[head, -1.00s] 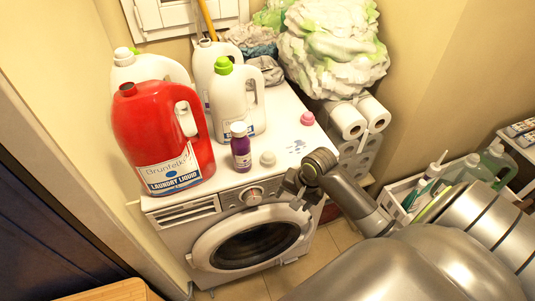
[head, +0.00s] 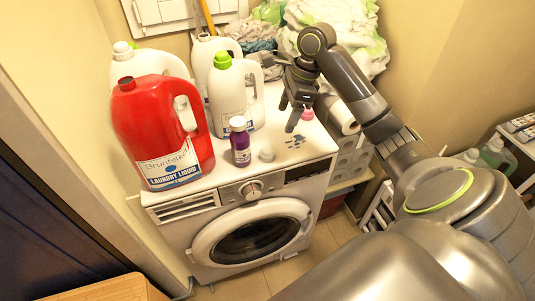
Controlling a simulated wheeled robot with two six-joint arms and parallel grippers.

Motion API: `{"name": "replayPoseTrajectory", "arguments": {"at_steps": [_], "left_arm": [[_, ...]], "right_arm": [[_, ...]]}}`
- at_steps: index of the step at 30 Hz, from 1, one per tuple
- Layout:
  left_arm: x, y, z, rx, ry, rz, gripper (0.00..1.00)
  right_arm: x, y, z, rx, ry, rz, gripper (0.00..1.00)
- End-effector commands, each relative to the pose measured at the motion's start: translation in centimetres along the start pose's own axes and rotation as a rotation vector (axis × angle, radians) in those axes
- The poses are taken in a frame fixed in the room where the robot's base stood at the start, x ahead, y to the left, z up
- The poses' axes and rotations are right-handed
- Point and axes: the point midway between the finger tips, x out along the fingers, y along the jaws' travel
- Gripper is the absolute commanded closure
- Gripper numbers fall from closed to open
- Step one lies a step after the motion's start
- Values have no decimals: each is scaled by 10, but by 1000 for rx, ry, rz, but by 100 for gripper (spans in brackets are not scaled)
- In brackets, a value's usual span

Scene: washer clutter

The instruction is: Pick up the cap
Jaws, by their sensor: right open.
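A pink cap (head: 307,115) sits on the right rear part of the washer top. A small whitish cap (head: 267,154) sits near the washer's front edge, beside a purple bottle (head: 240,143). My right gripper (head: 287,118) is open and empty, pointing down over the right side of the washer top. Its fingers are just left of the pink cap in the picture; I cannot tell whether they touch it. The red laundry jug (head: 160,130) has an uncapped neck. My left gripper is not in view.
The washer (head: 255,228) also carries white jugs, one with a green lid (head: 233,98). Crumpled cloths (head: 345,35) are heaped behind my right arm. Toilet rolls (head: 342,115) stand at the right.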

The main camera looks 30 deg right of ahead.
Motion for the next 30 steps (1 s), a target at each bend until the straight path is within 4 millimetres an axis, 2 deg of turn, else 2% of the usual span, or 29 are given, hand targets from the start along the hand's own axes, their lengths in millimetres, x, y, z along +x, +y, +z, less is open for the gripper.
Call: {"name": "replayPoseTrajectory", "arguments": {"at_steps": [1, 9, 12, 20, 27, 30], "left_arm": [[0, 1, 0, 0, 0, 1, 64], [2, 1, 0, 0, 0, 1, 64], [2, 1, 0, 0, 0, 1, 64], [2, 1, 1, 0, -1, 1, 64], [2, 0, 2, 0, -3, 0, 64], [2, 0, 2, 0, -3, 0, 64]], "right_arm": [[14, 1, 0, 1, -2, 7, 32], [71, 1, 0, 0, -2, 5, 32], [85, 0, 1, -1, -1, 3, 32], [103, -2, 2, -1, -1, 3, 32], [138, -7, 6, -1, 0, 3, 32], [145, -7, 6, -3, 0, 2, 32]]}}
